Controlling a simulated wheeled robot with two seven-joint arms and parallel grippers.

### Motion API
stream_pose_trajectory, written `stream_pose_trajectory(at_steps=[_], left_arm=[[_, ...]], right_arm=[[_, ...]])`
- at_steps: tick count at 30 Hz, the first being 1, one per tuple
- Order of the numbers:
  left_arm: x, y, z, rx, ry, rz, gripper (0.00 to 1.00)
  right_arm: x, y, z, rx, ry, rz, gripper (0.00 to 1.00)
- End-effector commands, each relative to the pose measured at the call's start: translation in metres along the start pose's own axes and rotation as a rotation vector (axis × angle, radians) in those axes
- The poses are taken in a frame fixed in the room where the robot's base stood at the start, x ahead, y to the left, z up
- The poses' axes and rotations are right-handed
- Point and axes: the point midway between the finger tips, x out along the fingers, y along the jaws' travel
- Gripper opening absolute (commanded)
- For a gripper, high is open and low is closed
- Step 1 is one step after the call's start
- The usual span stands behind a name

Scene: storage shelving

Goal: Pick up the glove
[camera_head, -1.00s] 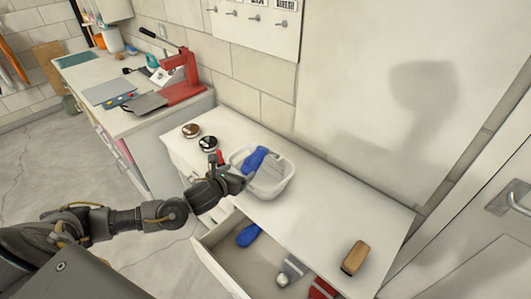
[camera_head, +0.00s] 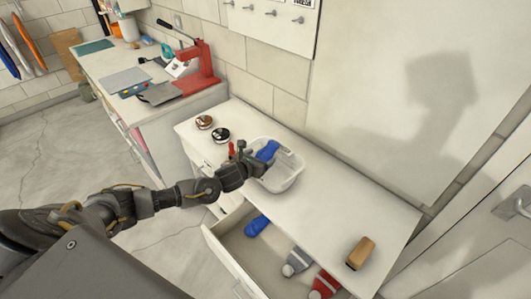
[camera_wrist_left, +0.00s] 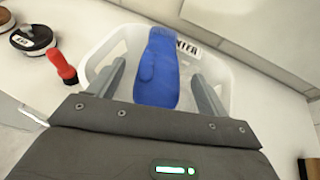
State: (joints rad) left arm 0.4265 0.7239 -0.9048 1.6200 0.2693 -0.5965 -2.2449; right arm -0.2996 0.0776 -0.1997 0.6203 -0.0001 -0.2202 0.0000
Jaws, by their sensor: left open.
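A blue glove (camera_head: 267,151), shaped like a mitten, lies in a white plastic basket (camera_head: 287,181) on the white counter. My left gripper (camera_head: 252,160) is over the left side of the basket and hides part of the glove. In the left wrist view the gripper (camera_wrist_left: 158,72) is open, with the blue glove (camera_wrist_left: 158,75) between and beyond its fingers. I cannot tell whether the fingers touch it. Another blue item (camera_head: 256,226) lies in the open drawer (camera_head: 233,262) below the counter. My right gripper is not in view.
A grey item (camera_head: 297,261) and a red item (camera_head: 325,284) also lie in the drawer. Two round tins stand left of the basket; a red-handled object (camera_wrist_left: 62,67) is beside it. A brown block (camera_head: 360,252) sits at the right; the counter between is clear.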

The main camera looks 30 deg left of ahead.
Motion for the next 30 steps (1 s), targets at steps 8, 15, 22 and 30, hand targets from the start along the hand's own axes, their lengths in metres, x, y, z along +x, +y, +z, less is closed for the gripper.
stream_pose_trajectory(at_steps=[8,15,22,30], left_arm=[[0.032,0.000,0.001,-0.001,0.001,0.002,0.78],[0.039,0.000,-0.001,0.000,0.000,0.001,0.78],[0.038,0.000,-0.001,0.000,0.000,0.001,0.63],[0.038,0.000,-0.001,0.000,0.000,0.001,0.29]], right_arm=[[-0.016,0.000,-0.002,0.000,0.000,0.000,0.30],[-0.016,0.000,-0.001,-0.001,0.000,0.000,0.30],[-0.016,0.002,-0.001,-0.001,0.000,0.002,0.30],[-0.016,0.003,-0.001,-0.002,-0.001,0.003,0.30]])
